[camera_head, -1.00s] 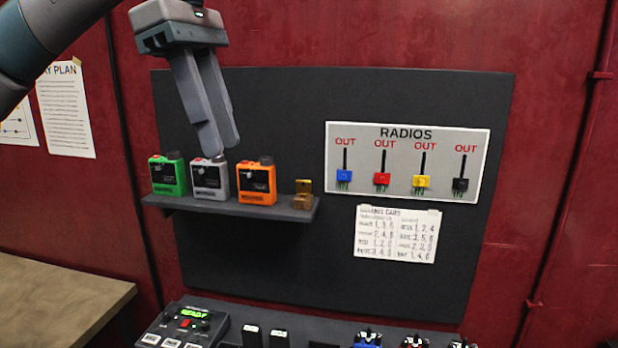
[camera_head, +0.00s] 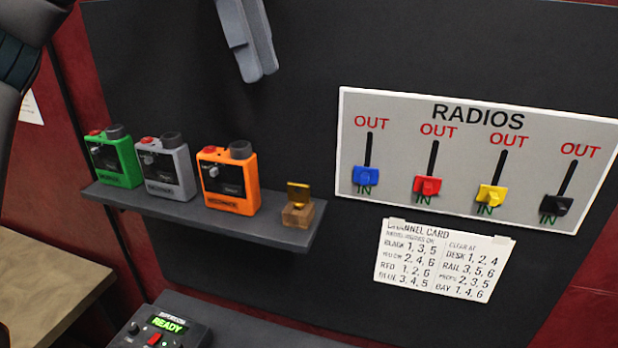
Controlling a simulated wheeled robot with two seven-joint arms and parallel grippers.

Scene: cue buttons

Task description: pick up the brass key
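The brass key (camera_head: 298,191) is a small gold piece standing upright on a small wooden block (camera_head: 297,214). The block sits at the right end of the dark wall shelf (camera_head: 270,232). My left gripper (camera_head: 261,77) points down from the top edge, above and a little left of the key and well apart from it. Its fingers lie together with no gap showing and nothing between them. The rest of that gripper is cut off by the top edge. My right gripper is not in view.
Green (camera_head: 115,160), grey (camera_head: 165,170) and orange (camera_head: 229,180) radios stand left of the key. A RADIOS panel (camera_head: 470,120) with coloured sliders and a channel card (camera_head: 442,262) are on the board at right. A console (camera_head: 160,325) is below.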

